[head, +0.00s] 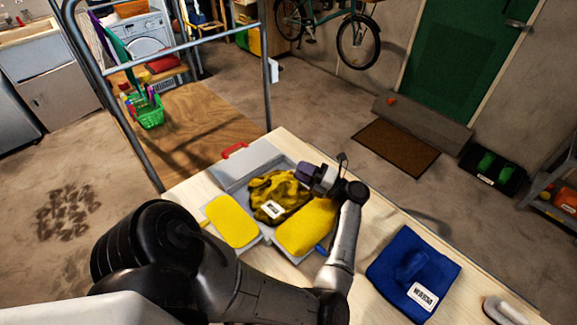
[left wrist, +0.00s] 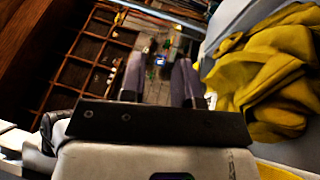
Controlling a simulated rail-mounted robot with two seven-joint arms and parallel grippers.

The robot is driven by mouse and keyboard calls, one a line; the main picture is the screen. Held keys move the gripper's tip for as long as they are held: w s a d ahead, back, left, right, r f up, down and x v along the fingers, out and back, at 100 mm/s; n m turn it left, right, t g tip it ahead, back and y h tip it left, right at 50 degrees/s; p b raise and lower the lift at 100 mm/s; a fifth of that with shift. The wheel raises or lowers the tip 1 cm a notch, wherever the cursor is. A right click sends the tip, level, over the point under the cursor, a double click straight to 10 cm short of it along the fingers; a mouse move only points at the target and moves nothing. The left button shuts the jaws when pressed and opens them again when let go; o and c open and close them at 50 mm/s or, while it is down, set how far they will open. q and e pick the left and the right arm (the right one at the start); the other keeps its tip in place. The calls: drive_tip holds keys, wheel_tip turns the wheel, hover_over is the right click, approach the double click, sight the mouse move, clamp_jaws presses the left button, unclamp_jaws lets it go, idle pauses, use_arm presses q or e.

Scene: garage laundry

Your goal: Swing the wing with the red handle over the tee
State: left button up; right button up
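The wing with the red handle is a flat grey panel (head: 247,164) at the far left of the folding board, and its red handle (head: 234,150) sticks up at its outer edge. The crumpled yellow tee (head: 275,193) with a white label lies in the board's middle; yellow cloth also shows in the left wrist view (left wrist: 268,75). Smooth yellow shapes lie on the near left (head: 232,221) and near right (head: 308,229) of the board. My left gripper (head: 303,172) is over the board's far right side, beside the tee, fingers apart and empty. My right gripper is not in view.
The board lies on a pale wooden table (head: 390,220). A blue folded cloth (head: 412,272) lies to the right. A metal-framed rack (head: 268,90) stands behind the table. A blue handle (head: 320,247) shows at the board's near right edge.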

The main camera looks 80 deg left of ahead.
use_arm(q)
drive_tip(key=shift+v, duration=1.2)
drive_tip(key=shift+r, duration=0.1)
